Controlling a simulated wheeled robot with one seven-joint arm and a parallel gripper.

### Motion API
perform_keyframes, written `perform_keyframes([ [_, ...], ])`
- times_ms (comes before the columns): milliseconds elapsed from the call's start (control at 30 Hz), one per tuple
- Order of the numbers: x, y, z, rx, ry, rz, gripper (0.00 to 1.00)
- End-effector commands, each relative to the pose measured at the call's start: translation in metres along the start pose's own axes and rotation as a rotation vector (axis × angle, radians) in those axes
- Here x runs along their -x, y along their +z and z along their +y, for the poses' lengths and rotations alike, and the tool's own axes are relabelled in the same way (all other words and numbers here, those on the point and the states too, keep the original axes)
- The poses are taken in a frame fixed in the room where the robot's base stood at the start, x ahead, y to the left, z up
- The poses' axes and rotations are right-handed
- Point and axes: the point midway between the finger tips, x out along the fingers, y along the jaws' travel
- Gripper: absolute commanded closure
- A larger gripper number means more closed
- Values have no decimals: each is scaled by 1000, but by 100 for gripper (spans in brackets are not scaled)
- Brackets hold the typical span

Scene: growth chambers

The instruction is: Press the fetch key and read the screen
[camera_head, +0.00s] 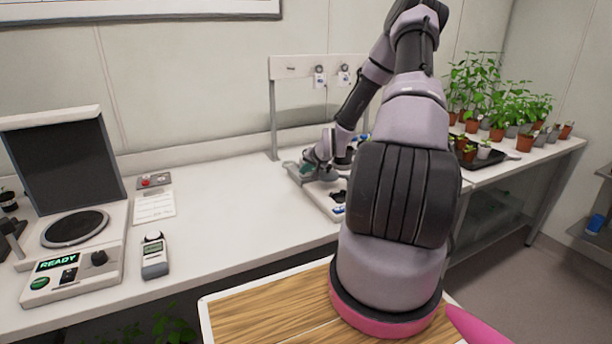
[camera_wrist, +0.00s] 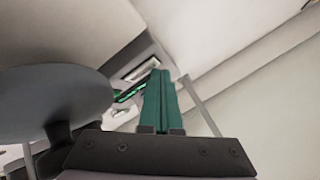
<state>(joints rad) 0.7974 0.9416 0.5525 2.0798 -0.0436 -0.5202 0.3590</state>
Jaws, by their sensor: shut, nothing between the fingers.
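An instrument (camera_head: 75,275) with a raised dark panel (camera_head: 65,160) and a round dark plate (camera_head: 75,228) stands at the left of the bench. Its small screen (camera_head: 58,261) reads READY in green. A green button (camera_head: 39,284), a switch and a black knob (camera_head: 99,258) are on its front. A small grey box with a red button (camera_head: 153,181) lies behind a white card. I cannot read which key is the fetch key. My gripper (camera_head: 308,168) is far to the right of these, low near the back of the bench. Its green fingers (camera_wrist: 163,75) are shut and empty.
A handheld meter (camera_head: 154,255) lies right of the instrument. A rack with hanging tags (camera_head: 318,66) stands behind my gripper, and a pale tray (camera_head: 325,200) is near it. Potted plants (camera_head: 500,100) fill the right bench. The bench middle is clear.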

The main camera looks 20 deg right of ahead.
Motion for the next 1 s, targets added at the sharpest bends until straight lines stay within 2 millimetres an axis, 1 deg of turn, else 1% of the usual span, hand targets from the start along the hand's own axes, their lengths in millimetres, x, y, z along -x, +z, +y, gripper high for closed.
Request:
perform_keyframes([
  [33,1,4,18,-22,26,-9,100],
  [267,4,-1,19,-23,27,-5,100],
  [500,15,-13,20,-18,26,2,100],
  [667,16,-15,20,-15,24,3,100],
  [867,16,-16,17,-10,20,5,100],
  [1000,22,-22,10,-7,17,7,100],
])
